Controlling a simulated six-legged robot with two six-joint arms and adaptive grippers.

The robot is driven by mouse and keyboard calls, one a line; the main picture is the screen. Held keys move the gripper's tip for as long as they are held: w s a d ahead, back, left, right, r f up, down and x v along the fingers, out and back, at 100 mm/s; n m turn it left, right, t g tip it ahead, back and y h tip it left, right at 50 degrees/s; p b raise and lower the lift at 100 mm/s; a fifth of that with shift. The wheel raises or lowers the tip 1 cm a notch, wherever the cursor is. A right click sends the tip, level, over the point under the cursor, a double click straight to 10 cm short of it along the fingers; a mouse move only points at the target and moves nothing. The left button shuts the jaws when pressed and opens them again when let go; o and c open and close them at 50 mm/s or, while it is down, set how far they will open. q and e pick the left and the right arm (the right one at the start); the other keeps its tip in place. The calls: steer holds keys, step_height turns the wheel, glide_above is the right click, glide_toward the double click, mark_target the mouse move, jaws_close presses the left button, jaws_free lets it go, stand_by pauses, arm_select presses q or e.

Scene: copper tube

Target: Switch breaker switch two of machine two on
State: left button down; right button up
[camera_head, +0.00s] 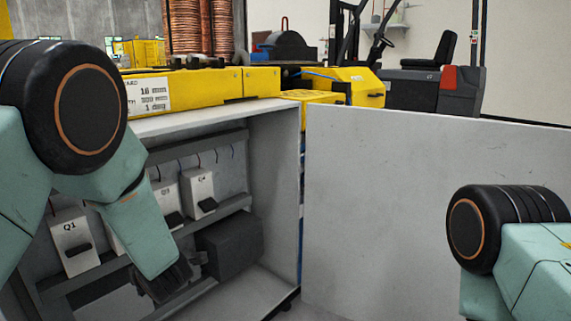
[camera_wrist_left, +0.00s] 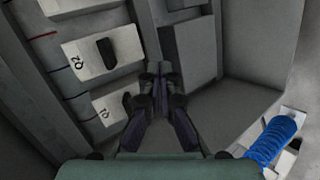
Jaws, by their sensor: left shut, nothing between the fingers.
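The open grey cabinet (camera_head: 285,190) holds a row of white breakers with black levers. In the head view Q1 (camera_head: 70,235), Q3 (camera_head: 163,197) and Q4 (camera_head: 198,188) show. Breaker Q2 is mostly hidden behind my left arm there. In the left wrist view a breaker whose label reads Q2 (camera_wrist_left: 86,62) has a black lever (camera_wrist_left: 107,52). A second breaker (camera_wrist_left: 108,112), its label hard to read, is beside my left finger. My left gripper (camera_wrist_left: 160,72) is shut and empty, in front of the breakers; contact cannot be told. My right gripper is out of view.
The white cabinet door (camera_head: 430,190) stands open on the right. A dark box (camera_head: 230,245) sits low inside the cabinet. Yellow machinery (camera_head: 255,82) is above it, and a forklift (camera_head: 425,85) stands behind. A blue coil (camera_wrist_left: 270,142) shows in the left wrist view.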

arm_select(q)
steer(key=s+d+f+m+g+h, duration=0.2)
steer(key=s+f+m, duration=0.5)
steer(key=s+m, duration=0.15)
steer(key=s+d+f+m+g+h, duration=0.1)
steer(key=s+d+f+m+h, duration=0.1)
steer(key=s+f+m, duration=0.6)
steer(key=s+d+f+m+g+h+p, duration=0.1)
steer(key=s+d+f+m+g, duration=0.1)
steer(key=s, duration=1)
steer(key=s+d+f+m+g+h+p, duration=0.1)
steer(key=s+m+g, duration=0.3)
steer(key=s, duration=0.9)
steer(key=shift+s+d+f+m+h, duration=0.15)
steer(key=shift+d+f+m+h, duration=0.2)
steer(key=shift+f+m+h, duration=0.35)
